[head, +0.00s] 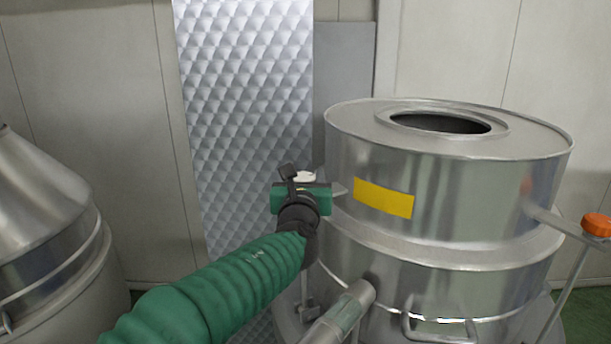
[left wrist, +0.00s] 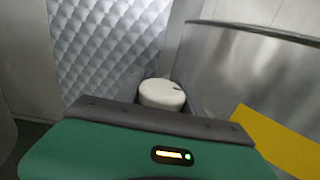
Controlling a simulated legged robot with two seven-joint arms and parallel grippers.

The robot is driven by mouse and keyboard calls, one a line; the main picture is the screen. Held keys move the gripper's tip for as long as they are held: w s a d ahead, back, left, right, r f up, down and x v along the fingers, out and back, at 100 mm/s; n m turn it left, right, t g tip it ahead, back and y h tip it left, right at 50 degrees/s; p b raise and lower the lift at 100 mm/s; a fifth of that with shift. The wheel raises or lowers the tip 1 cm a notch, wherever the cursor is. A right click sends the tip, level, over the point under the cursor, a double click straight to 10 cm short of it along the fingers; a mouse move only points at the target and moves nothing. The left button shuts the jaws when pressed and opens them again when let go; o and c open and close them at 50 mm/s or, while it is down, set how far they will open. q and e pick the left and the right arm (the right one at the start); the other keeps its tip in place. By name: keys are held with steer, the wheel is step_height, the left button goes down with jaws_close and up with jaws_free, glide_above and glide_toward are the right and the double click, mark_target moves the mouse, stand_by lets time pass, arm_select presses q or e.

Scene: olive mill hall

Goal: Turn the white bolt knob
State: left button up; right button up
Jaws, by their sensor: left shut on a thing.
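The white bolt knob (head: 304,176) sits at the left side of the steel drum (head: 450,180), partly hidden by my left gripper. My left gripper (head: 292,178) is at the knob and shut on it. In the left wrist view the round white knob (left wrist: 161,94) shows just beyond the dark edge of the gripper, which hides its lower part. My right gripper is not in view.
A yellow label (head: 384,198) is on the drum, right of the knob. An orange knob (head: 597,224) on a rod stands at the far right. A second steel vessel (head: 40,220) is at the left. A quilted metal panel (head: 245,100) stands behind.

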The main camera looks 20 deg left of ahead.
arm_select(q)
steer(key=shift+s+a+n+g+y+p, duration=0.15)
steer(key=shift+n+g+y+p, duration=0.25)
steer(key=shift+n+y+p, duration=0.65)
steer(key=n+g+y+p, duration=0.1)
steer(key=y, duration=0.1)
steer(key=n+g+y+p, duration=0.1)
steer(key=n+y, duration=0.1)
steer(key=shift+s+a+g+y+p, duration=0.15)
steer(key=shift+a+g+y+p, duration=0.2)
steer(key=shift+g, duration=0.05)
steer(key=n+g+y+p, duration=0.1)
steer(key=g+p, duration=0.1)
steer(key=s+n+g+y+p, duration=0.1)
steer(key=n+g+y+p, duration=0.1)
steer(key=a+n+g+y+p, duration=0.1)
steer(key=n+g+y+p, duration=0.1)
steer(key=p, duration=0.1)
steer(key=shift+s+f, duration=0.15)
steer(key=shift+f, duration=0.2)
steer(key=o, duration=1.1)
steer(key=shift+o, duration=1.4)
steer(key=shift+d, duration=0.1)
